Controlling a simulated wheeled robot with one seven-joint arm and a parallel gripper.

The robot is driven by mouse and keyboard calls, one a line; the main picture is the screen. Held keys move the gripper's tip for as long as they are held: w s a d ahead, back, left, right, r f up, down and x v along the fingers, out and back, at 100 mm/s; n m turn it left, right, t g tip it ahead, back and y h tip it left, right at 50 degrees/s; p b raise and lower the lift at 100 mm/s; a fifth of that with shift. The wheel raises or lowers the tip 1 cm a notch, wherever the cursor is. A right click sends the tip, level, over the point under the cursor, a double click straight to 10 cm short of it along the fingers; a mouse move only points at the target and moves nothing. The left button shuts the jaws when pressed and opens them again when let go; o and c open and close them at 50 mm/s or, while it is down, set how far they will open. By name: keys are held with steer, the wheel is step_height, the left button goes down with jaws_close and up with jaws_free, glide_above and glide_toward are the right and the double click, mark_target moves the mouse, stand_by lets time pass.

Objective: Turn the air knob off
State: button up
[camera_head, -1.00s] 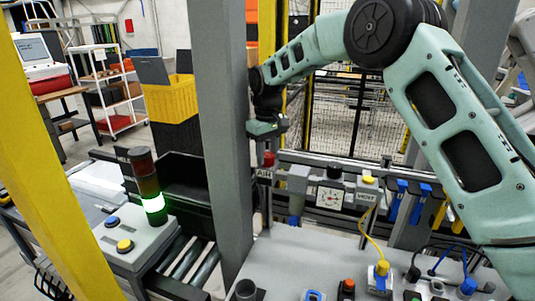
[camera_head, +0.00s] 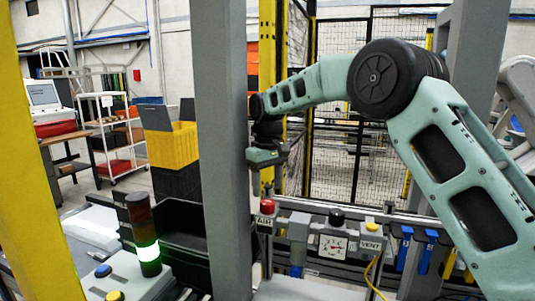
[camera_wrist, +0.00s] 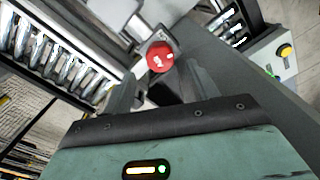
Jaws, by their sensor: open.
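The red air knob (camera_head: 267,206) sits on top of the grey air unit, above a label reading AIR. In the wrist view the knob (camera_wrist: 160,57) is a round red cap with a white mark I cannot read. My gripper (camera_head: 267,181) hangs above the knob with a visible gap, pointing down. In the wrist view its two dark fingers (camera_wrist: 160,88) are spread apart with nothing between them, and the knob appears just beyond their tips. The fingers are hard to make out in the head view.
A grey post (camera_head: 222,150) stands close left of my gripper. A pressure gauge (camera_head: 333,246) and a yellow-topped VENT unit (camera_head: 371,240) are to the right of the knob. A stack light (camera_head: 146,245) glows green at left. A black bin (camera_head: 180,235) stands behind it.

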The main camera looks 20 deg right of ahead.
mark_target(268, 202)
step_height(268, 202, up, 12)
steer(key=b, duration=0.1)
steer(key=shift+r, duration=0.2)
stand_by(0.3)
